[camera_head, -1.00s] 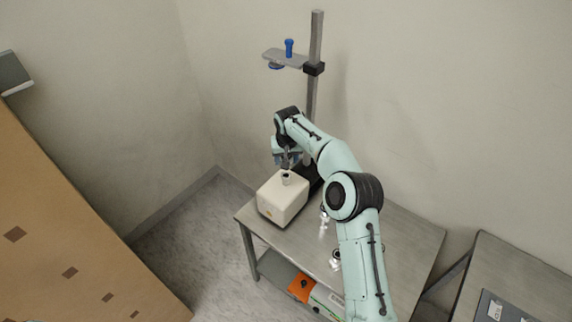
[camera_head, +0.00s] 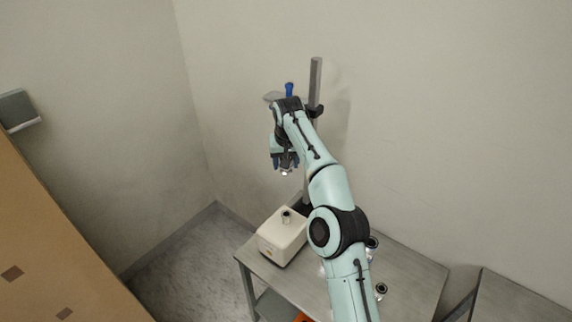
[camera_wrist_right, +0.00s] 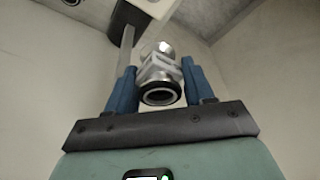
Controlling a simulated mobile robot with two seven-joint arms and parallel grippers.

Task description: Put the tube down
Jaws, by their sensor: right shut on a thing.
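My right gripper (camera_head: 285,163) is in the air above the cream box on the table, beside the upright stand. In the right wrist view its blue fingers (camera_wrist_right: 160,88) are shut on a silvery metal tube piece (camera_wrist_right: 162,66) with a dark-rimmed open end facing the camera. In the head view only a small bright bit of the tube (camera_head: 284,173) shows below the fingers. The cream box (camera_head: 280,243) has a short metal port (camera_head: 286,216) on top, with a clear gap below the held tube. My left gripper is not in view.
A grey post (camera_head: 315,88) with a blue-knobbed clamp (camera_head: 289,90) rises behind the gripper. Metal fittings (camera_head: 381,289) stand on the table (camera_head: 410,268) near my arm. A second table (camera_head: 520,300) is at the right and a cardboard box (camera_head: 50,260) at the left.

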